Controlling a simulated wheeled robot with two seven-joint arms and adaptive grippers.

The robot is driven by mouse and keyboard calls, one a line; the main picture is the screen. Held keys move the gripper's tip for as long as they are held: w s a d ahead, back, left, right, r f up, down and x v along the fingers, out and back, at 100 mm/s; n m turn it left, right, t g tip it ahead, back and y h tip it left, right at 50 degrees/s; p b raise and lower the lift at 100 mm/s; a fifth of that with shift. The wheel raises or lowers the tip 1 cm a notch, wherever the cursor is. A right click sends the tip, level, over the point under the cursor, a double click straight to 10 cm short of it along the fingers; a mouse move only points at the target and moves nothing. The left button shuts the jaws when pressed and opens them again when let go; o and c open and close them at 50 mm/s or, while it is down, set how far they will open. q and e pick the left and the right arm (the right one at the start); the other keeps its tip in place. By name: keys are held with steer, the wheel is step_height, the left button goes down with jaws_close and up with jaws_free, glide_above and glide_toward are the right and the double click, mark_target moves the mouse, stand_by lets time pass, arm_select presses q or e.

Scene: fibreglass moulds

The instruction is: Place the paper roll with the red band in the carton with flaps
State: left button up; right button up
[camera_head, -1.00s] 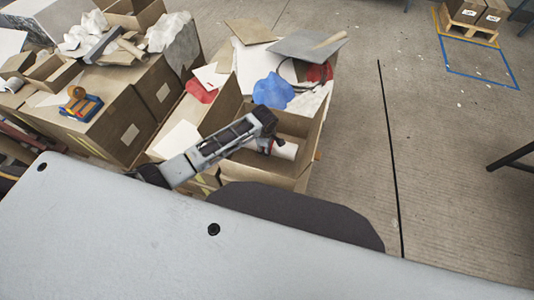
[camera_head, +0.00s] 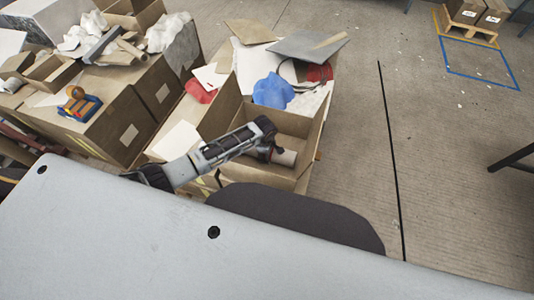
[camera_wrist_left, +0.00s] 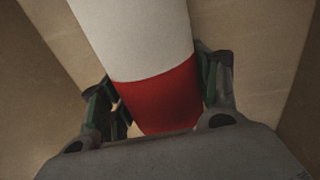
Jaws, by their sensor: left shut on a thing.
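The paper roll (camera_head: 285,157) is white with a red band, and the band shows clearly in the left wrist view (camera_wrist_left: 165,95). My left gripper (camera_head: 269,152) is shut on the roll at the red band. One finger lies on each side of it in the left wrist view (camera_wrist_left: 158,98). The open carton (camera_head: 312,140) surrounds the roll and the gripper, with its cardboard walls on both sides of them. Whether the roll touches the carton's floor I cannot tell. My right gripper is not in view.
A blue cloth-like piece (camera_head: 273,91) and a grey sheet (camera_head: 305,46) lie just behind the carton. Closed cartons (camera_head: 110,125) and a red piece (camera_head: 199,88) are to the left. The floor to the right (camera_head: 440,170) is mostly clear.

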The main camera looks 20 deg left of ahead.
arm_select(q)
steer(key=shift+f, duration=0.1)
stand_by(0.3)
steer(key=o, duration=1)
steer(key=shift+f, duration=0.15)
steer(key=o, duration=0.5)
